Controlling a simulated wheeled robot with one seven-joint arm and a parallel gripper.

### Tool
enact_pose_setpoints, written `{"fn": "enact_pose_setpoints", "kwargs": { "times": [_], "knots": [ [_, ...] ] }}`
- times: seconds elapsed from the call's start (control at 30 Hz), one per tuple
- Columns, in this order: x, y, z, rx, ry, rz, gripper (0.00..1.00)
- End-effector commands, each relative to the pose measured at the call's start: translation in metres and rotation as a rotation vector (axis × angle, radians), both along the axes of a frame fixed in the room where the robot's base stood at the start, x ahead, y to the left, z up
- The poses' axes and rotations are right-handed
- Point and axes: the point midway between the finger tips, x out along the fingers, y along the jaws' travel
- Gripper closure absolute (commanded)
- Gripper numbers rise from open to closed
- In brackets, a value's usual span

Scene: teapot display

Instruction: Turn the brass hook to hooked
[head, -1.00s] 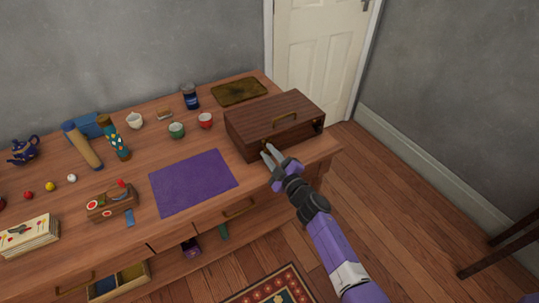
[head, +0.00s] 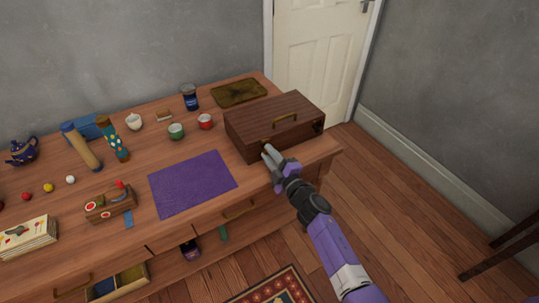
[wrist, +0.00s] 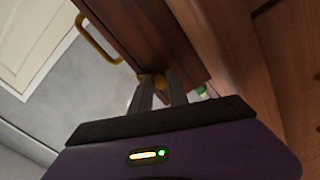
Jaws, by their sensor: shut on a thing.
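A dark wooden box (head: 250,119) with a brass handle (head: 281,119) stands at the right end of the wooden table. My gripper (head: 268,151) is at the lower left part of the box's front. In the wrist view my gripper (wrist: 160,88) has its grey fingertips shut on a small brass piece, the brass hook (wrist: 162,79), against the dark wood. The fingers hide much of the hook, so I cannot tell its exact angle. The box's handle also shows in the wrist view (wrist: 92,40), up and to the left.
A purple mat (head: 192,183) lies left of my gripper. Behind it are a red cup (head: 205,121), a green cup (head: 176,131) and a dark jar (head: 190,97). A brass-coloured tray (head: 238,92) lies behind the box. An open drawer (head: 118,284) juts out at front left.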

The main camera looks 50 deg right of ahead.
Motion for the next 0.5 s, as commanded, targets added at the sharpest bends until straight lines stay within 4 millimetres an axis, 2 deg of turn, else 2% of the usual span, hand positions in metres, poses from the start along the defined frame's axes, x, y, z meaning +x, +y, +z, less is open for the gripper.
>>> {"fn": "enact_pose_setpoints", "kwargs": {
  "times": [0.07, 0.1, 0.2, 0.5],
  "knots": [
    [-0.0006, 0.0007, -0.0015, 0.0, 0.003, 0.001, 1.0],
    [-0.0006, 0.0007, -0.0015, 0.001, 0.003, 0.001, 0.76],
    [-0.0006, 0.0006, -0.0015, 0.001, 0.002, 0.001, 0.58],
    [-0.0009, 0.0005, -0.0007, 0.001, 0.001, 0.0, 0.58]
  ]
}}
